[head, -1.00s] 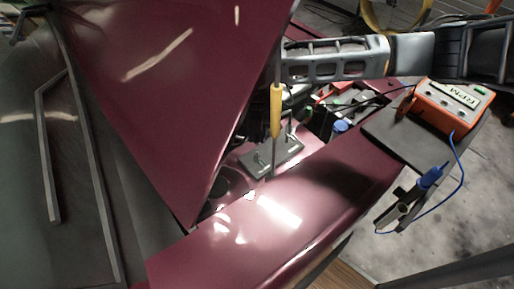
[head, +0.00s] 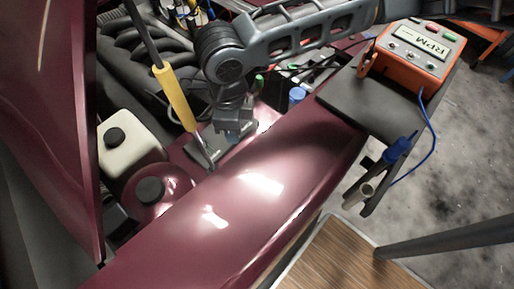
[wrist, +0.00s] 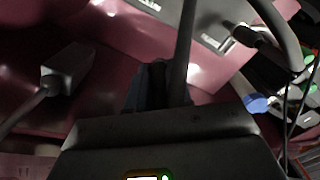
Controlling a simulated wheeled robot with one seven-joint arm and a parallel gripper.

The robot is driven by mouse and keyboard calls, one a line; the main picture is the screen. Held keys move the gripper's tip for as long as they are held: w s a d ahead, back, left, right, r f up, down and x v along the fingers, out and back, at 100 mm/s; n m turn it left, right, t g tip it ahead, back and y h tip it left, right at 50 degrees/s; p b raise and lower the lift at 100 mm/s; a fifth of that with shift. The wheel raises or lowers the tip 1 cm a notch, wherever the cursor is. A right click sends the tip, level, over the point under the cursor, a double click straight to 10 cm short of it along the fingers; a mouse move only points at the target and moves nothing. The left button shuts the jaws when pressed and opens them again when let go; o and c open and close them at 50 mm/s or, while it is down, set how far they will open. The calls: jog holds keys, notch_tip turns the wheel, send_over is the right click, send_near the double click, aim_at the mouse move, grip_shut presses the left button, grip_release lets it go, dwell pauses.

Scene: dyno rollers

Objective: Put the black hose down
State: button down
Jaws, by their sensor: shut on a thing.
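My gripper (head: 233,132) points down over the engine bay, just right of the yellow-gripped rod (head: 174,98), low near the grey metal plate. In the wrist view my gripper (wrist: 160,85) is at the bottom middle, its fingers dark and partly hidden by my wrist housing. A dark tube, which looks like the black hose (wrist: 183,50), runs up from between the fingers. My gripper is shut on it. In the head view my arm hides most of the hose, and its lower end cannot be made out.
The raised maroon hood (head: 60,110) is at left. A white reservoir (head: 130,145) and a dark-capped tank stand in the bay. A blue cap (head: 297,95) is right of my gripper. An orange RPM meter (head: 415,55) sits on a dark shelf. The maroon fender (head: 240,200) lies in front.

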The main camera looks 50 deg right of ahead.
jog(key=shift+s+n, duration=0.25)
jog(key=shift+n, duration=0.15)
jog(key=shift+s+d+f, duration=0.1)
jog(key=shift+d+f, duration=0.05)
jog(key=shift+f, duration=0.1)
jog(key=shift+d+f+p, duration=0.1)
jog(key=shift+f+p, duration=0.3)
jog(key=shift+f, duration=4.4)
jog(key=shift+f, duration=0.1)
jog(key=c, duration=1)
grip_release()
jog(key=shift+c, duration=0.2)
notch_tip(320, 180, up, 12)
jog(key=shift+r+b, duration=0.15)
jog(key=shift+b, duration=0.15)
